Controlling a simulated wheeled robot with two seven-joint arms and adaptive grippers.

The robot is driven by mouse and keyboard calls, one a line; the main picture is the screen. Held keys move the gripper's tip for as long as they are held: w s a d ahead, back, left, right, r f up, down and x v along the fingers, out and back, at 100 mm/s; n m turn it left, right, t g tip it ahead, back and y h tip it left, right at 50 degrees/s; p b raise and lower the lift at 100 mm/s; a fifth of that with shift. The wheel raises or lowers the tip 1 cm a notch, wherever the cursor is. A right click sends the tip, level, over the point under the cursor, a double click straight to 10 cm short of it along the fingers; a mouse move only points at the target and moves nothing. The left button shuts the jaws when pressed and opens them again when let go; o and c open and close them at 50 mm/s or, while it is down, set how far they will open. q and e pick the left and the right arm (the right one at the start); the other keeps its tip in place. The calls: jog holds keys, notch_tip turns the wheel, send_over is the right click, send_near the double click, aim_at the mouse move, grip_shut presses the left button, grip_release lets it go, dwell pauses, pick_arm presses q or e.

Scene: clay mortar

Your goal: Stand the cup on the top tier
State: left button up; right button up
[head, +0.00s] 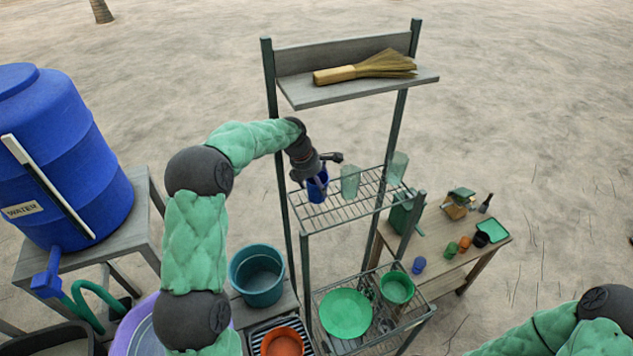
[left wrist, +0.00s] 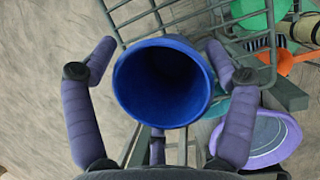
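The blue cup (head: 317,187) is at the left end of the upper wire tier (head: 345,212), beside a clear glass. My left gripper (head: 322,172) reaches down over it from the left. In the left wrist view, the cup (left wrist: 163,85) shows its open mouth to the camera, between the spread purple fingers of the gripper (left wrist: 160,60). The fingertips look apart from the cup's sides. The cup's base is hidden, so I cannot tell if it rests on the wires. My right gripper is out of view.
Two clear glasses (head: 350,181) stand on the same tier. A wooden shelf (head: 355,89) with a hand broom (head: 370,67) is above. The lower tier (head: 375,344) holds green dishes. A side table (head: 455,255) with small cups is right; a blue water barrel (head: 70,150) is left.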

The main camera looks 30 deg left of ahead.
pick_arm(q)
jog(key=shift+r, duration=0.1)
jog(key=shift+r, duration=0.15)
jog(key=r, duration=0.1)
jog(key=s+a+r, duration=0.1)
jog(key=shift+s+r, duration=0.2)
jog(key=shift+r, duration=0.15)
jog(key=s+a+b, duration=0.2)
jog(key=s+a, duration=0.4)
jog(key=s, duration=0.3)
jog(key=shift+s+a, duration=0.15)
